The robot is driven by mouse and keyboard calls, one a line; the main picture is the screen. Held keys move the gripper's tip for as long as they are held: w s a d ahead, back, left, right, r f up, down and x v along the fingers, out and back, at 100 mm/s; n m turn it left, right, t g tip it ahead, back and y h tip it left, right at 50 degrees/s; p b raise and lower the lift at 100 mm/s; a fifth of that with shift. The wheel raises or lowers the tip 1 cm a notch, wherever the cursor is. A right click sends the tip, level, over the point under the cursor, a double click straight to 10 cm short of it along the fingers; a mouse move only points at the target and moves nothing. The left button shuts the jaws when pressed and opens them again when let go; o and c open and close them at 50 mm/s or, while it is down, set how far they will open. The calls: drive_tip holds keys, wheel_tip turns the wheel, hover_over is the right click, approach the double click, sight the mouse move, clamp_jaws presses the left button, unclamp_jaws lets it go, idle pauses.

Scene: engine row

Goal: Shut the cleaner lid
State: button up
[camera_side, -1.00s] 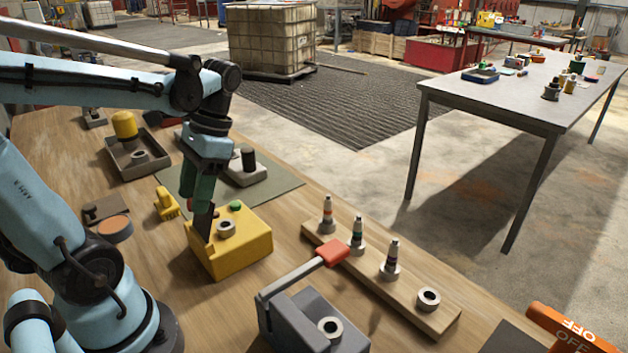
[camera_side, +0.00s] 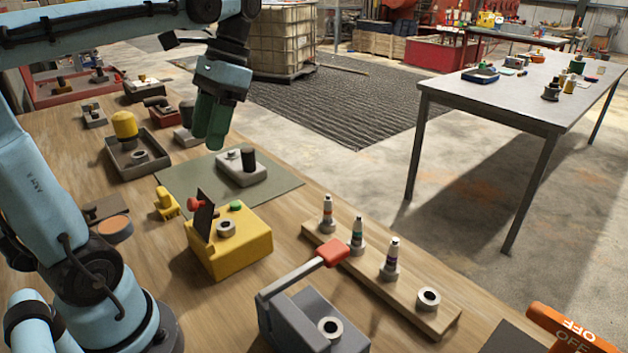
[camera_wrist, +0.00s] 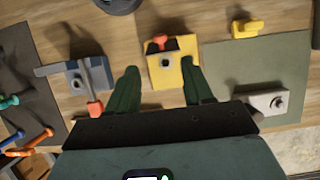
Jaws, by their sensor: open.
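The cleaner is a yellow box (camera_side: 240,248) with a ring-rimmed port (camera_side: 226,228) and a green button (camera_side: 236,206) on top. Its lid, a dark plate (camera_side: 204,217) with a red knob (camera_side: 192,204), stands up, tilted open, at the left side of the port. In the wrist view the box (camera_wrist: 185,78) lies between and beyond my fingers, with the port (camera_wrist: 165,62) uncovered and the red knob (camera_wrist: 159,40) above it. My gripper (camera_side: 210,138) has green fingers, open and empty, held in the air above and behind the box, clear of the lid. It also shows in the wrist view (camera_wrist: 160,88).
A grey fixture (camera_side: 300,322) with a red-ended lever (camera_side: 332,252) stands in front of the cleaner. A wooden rack (camera_side: 412,297) with three plugs lies to the right. A white block (camera_side: 242,172) sits on a green mat (camera_side: 285,178) behind. A small yellow piece (camera_side: 166,203) lies left.

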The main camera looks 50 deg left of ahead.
drive_tip(key=r+t, duration=0.1)
drive_tip(key=t, duration=0.2)
hover_over(196, 216)
drive_tip(key=d, duration=0.2)
drive_tip(key=t, duration=0.2)
drive_tip(key=f, duration=0.8)
drive_tip(key=s+f, duration=0.1)
drive_tip(key=f, duration=0.3)
drive_tip(key=shift+d, duration=0.15)
clamp_jaws()
